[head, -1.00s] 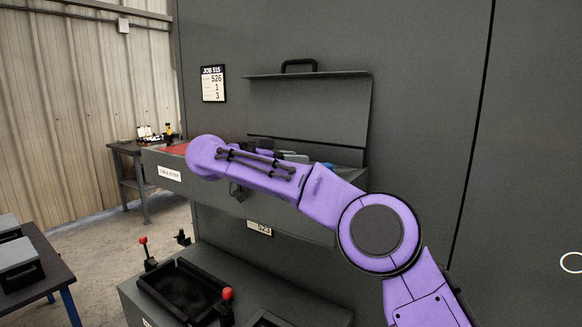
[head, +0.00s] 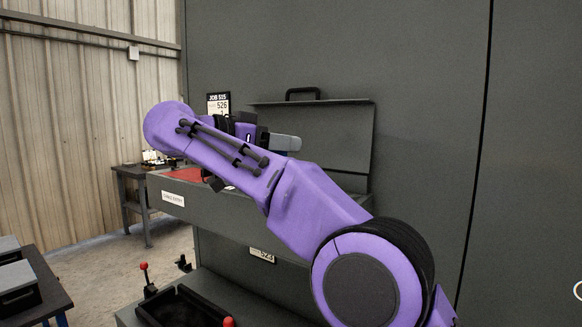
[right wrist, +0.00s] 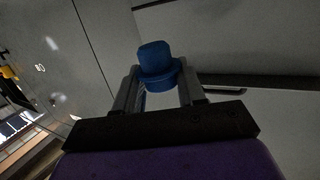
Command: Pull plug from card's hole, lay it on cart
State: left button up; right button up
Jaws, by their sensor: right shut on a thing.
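A blue plug (right wrist: 157,62), round with a wider collar, is held between the two grey fingers of my right gripper (right wrist: 158,84) in the right wrist view. The fingers are shut on it, and its head stands out beyond their tips. In the head view my right gripper (head: 285,142) is raised above the cable-entry box (head: 225,200), mostly behind my purple arm; the plug cannot be made out there. The job card (head: 217,103) hangs on the grey enclosure wall, partly covered by the arm; it shows 526. The holes are not visible. My left gripper is not in view.
An open flap with a black handle (head: 303,92) stands behind the box. Below is a ledge with a black tray (head: 185,305) and red-knobbed levers (head: 144,267). A dark table with grey boxes (head: 18,285) stands at lower left; a small bench (head: 130,185) stands farther back.

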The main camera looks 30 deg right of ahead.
jog(key=s+a+r+p, duration=0.3)
jog(key=a+r+p, duration=0.1)
jog(key=r+p, duration=0.4)
jog(key=shift+r+p, duration=0.4)
jog(key=shift+r, duration=0.2)
dwell(0.5)
